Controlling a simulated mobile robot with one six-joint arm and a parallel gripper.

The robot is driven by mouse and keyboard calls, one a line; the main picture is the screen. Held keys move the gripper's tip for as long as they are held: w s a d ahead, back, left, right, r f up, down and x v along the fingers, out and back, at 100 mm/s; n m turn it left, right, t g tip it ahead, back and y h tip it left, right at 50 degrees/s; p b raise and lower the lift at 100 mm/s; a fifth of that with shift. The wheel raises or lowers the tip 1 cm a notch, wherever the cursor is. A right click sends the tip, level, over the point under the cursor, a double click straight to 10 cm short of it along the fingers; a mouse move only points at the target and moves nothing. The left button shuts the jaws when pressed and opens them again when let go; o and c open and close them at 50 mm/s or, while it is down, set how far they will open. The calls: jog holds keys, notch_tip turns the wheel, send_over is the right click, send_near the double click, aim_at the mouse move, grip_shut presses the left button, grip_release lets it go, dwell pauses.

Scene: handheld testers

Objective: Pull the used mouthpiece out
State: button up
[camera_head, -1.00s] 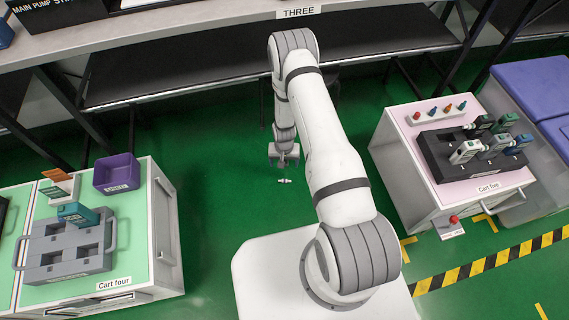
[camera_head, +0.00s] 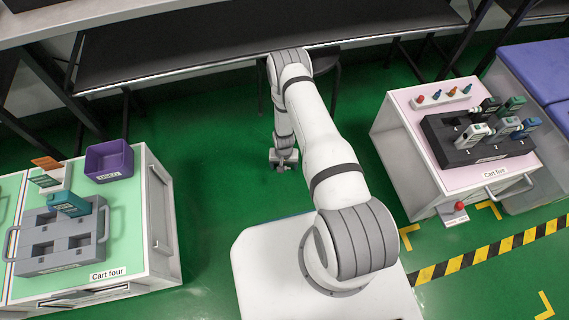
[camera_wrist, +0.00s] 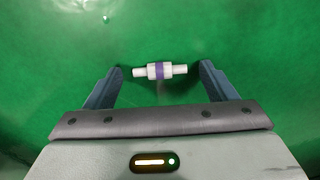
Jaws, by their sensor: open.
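A small white mouthpiece with a purple band (camera_wrist: 152,71) shows in the wrist view, lying crosswise between my fingertips with green floor behind it. A gap shows on each side of it, and I cannot tell its height above the floor. My gripper (camera_wrist: 161,72) is open; in the head view it (camera_head: 283,165) hangs over the floor between the two carts, and the mouthpiece cannot be made out there. A teal tester (camera_head: 68,203) stands in the grey tray (camera_head: 40,264) on cart four. Several testers, among them a white one (camera_head: 473,135), stand in the black tray (camera_head: 468,158) on cart five.
A purple bin (camera_head: 109,160) sits at the back of cart four (camera_head: 145,225), beside a holder with an orange card (camera_head: 47,163). Cart five (camera_head: 410,165) also bears a rack of coloured pieces (camera_head: 440,98). A dark bench (camera_head: 200,45) runs behind. The green floor between is clear.

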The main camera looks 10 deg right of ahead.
jog(key=c, duration=1.4)
